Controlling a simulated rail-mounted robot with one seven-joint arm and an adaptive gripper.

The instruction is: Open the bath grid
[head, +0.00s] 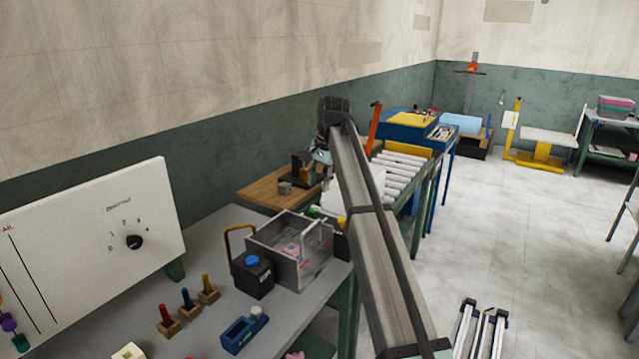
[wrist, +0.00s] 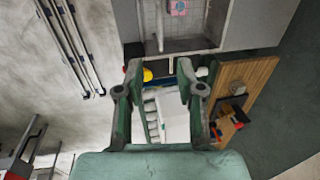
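The bath (head: 288,262) is a grey see-through box on the workbench, with a small pink item (head: 292,249) inside. A pale bar frame (head: 318,232) rises at its right side; I cannot tell whether this is the grid or its handle. In the wrist view the bath (wrist: 205,45) is at the top, with a light bar (wrist: 159,25) and the pink item. My gripper (wrist: 158,68) is open, its two green fingers apart with nothing between them. It appears apart from the bath. In the head view my arm hides part of the area beyond the bath.
A black canister with a blue cap (head: 252,274) stands in front of the bath. Colored pegs (head: 187,299) and a blue vise-like tool (head: 240,333) are nearer. A wooden board (head: 268,192) and roller conveyor (head: 400,165) lie beyond. A white dial panel (head: 100,250) stands at left.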

